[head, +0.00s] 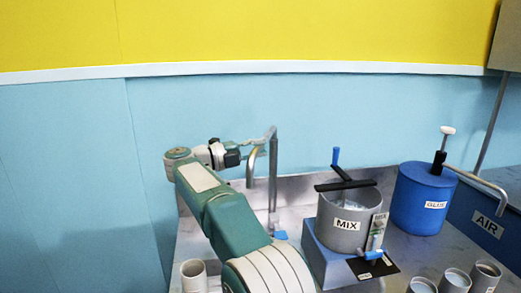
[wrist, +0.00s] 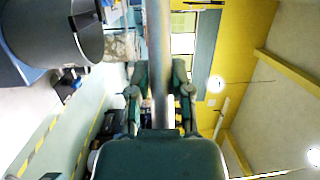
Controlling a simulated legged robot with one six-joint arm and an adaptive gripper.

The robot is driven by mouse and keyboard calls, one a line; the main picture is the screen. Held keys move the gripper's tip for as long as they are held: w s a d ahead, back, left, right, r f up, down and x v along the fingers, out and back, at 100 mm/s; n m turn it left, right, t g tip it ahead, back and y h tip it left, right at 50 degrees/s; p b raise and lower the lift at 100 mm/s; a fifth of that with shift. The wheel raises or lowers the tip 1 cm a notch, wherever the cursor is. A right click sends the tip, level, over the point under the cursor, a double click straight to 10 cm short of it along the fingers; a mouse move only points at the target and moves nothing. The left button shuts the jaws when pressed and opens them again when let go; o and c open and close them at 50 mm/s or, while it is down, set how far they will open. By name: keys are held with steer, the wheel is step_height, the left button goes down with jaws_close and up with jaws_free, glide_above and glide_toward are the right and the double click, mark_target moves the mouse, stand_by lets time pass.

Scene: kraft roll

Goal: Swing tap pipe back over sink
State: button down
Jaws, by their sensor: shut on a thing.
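The grey metal tap pipe (head: 273,178) rises upright near the back wall. At its top it bends over to the left and ends in a short down-turned spout (head: 251,170). My gripper (head: 254,146) reaches in from the left and is shut on the pipe near the top bend. In the wrist view the pipe (wrist: 160,45) runs between the two green fingers of my gripper (wrist: 160,93). A blue tap handle (head: 280,235) sits at the pipe's foot. I cannot make out the sink basin; my arm covers part of the metal counter (head: 300,185).
A grey MIX pot (head: 341,220) with a black bar and blue handle stands right of the pipe. A blue GLUE drum (head: 420,200) stands farther right, near a bent AIR pipe (head: 478,178). Several grey cups (head: 455,280) stand front right, and another (head: 193,275) front left.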

steer(key=shift+w+a+f+m+g, duration=0.15)
steer(key=shift+w+a+m+g, duration=0.05)
steer(key=shift+a+g, duration=0.2)
steer(key=shift+w+a+f+m+g, duration=0.2)
steer(key=shift+a+g, duration=0.1)
steer(key=shift+g, duration=0.1)
steer(key=shift+a, duration=0.1)
steer(key=c, duration=0.5)
jaws_free()
steer(key=shift+c, duration=0.2)
steer(key=shift+r, duration=0.15)
steer(key=shift+r+h, duration=0.1)
steer(key=shift+h, duration=0.2)
